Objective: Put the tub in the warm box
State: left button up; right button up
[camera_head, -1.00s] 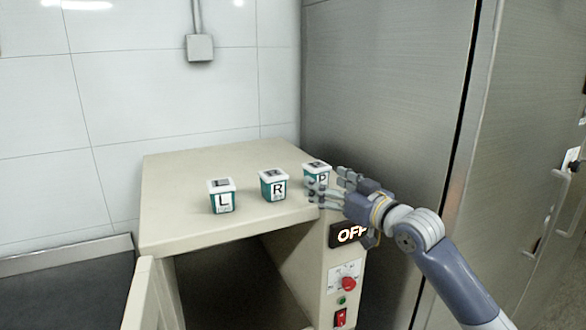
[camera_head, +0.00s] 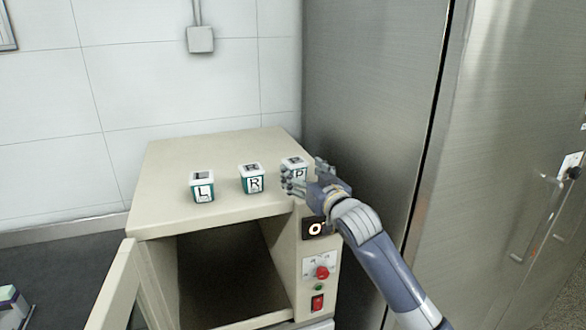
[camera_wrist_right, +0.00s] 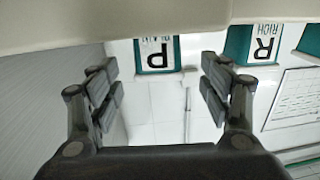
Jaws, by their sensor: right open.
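The warm box (camera_head: 165,215) is a beige cabinet with its door (camera_head: 112,290) swung open at the left and a dark, empty-looking interior (camera_head: 225,265). Three small white-and-green tubs stand upright on its top: tub L (camera_head: 203,187), tub R (camera_head: 252,179) and tub P (camera_head: 295,165). My right gripper (camera_head: 305,179) is open at tub P, its fingers partly covering that tub. In the right wrist view, the open right gripper (camera_wrist_right: 160,82) faces tub P (camera_wrist_right: 155,55), seen upside down between the fingers; I cannot tell whether they touch it. My left gripper is not seen.
The box's front panel has a partly covered display (camera_head: 314,229), a red knob (camera_head: 322,272) and a red switch (camera_head: 317,303). A tall steel cabinet (camera_head: 375,100) stands close at the right. A white-and-green object (camera_head: 12,305) is at the lower left.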

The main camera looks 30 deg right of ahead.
aim_at(300, 165)
jog(key=shift+w+d, duration=0.1)
jog(key=shift+d, duration=0.1)
jog(key=shift+w+d+r+p, duration=0.1)
jog(key=shift+w+r+p, duration=0.2)
jog(key=shift+w+p, duration=0.25)
jog(key=shift+w+r+p, duration=0.3)
jog(key=shift+w+p, duration=0.2)
jog(key=shift+w+d+f+p, duration=0.15)
jog(key=shift+w+p, duration=0.25)
jog(key=shift+w, duration=0.9)
jog(key=shift+w+f, duration=0.1)
jog(key=shift+w, duration=0.05)
jog(key=shift+c, duration=0.3)
jog(key=c, duration=1.2)
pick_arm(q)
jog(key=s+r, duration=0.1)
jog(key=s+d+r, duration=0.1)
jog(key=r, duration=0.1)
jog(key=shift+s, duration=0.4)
pick_arm(e)
jog(key=shift+c, duration=0.5)
